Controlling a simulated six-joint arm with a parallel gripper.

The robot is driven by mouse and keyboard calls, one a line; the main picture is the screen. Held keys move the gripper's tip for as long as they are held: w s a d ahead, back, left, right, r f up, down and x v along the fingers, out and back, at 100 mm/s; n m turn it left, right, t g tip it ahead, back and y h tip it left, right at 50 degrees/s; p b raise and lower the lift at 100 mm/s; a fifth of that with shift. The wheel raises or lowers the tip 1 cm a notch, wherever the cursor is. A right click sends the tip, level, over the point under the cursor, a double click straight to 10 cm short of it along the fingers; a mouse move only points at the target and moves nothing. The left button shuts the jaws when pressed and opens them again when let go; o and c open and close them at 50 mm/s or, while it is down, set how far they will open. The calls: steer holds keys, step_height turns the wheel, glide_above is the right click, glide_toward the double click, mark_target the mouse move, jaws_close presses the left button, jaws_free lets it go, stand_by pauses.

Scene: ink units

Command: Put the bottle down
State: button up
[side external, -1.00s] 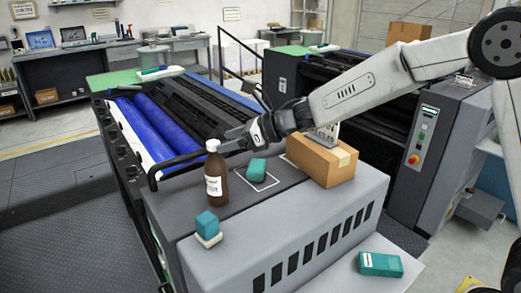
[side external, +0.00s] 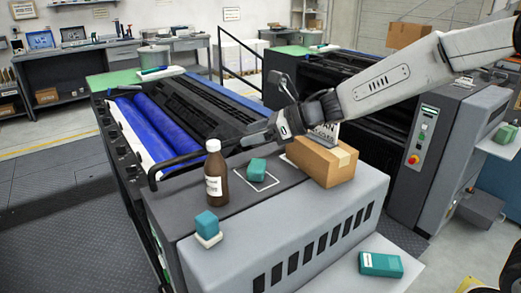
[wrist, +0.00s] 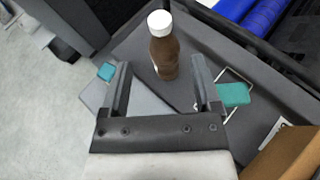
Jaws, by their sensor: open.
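The brown bottle (side external: 216,174) with a white cap and white label stands upright on the grey top of the ink unit (side external: 185,222). My gripper (side external: 250,143) is open and empty, to the right of the bottle and apart from it in the side view. In the wrist view the bottle (wrist: 163,50) stands beyond the gap between the two open fingers (wrist: 160,82). Nothing is between the fingers.
A teal block (side external: 257,166) lies at a white outlined square (side external: 270,182). Another teal block sits on a white pad (side external: 208,240) near the front. A cardboard box (side external: 322,162) stands to the right. Blue rollers (side external: 140,125) and a black rail (side external: 170,164) lie behind.

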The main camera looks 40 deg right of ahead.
steer(key=shift+d, duration=0.1)
steer(key=s+d+f+m+g+h, duration=0.1)
steer(key=s+d+f+m+h, duration=0.2)
steer(key=m, duration=0.9)
steer(key=s+d+f+m+g+h, duration=0.1)
steer(key=s+d+f+m+h, duration=0.2)
steer(key=m, duration=0.8)
steer(key=s+d+f+m+g+h, duration=0.1)
steer(key=s+d+f+m+h, duration=0.3)
steer(key=m, duration=0.8)
steer(key=shift+s+d+f+m, duration=0.15)
steer(key=shift+s+d+f, duration=0.5)
steer(key=shift+s+f, duration=0.3)
steer(key=shift+s+d+f+m, duration=0.15)
steer(key=shift+s+d+f, duration=0.6)
steer(key=shift+s, duration=0.3)
steer(key=s+f+m+g, duration=0.4)
steer(key=s+m, duration=0.5)
steer(key=shift+a, duration=0.35)
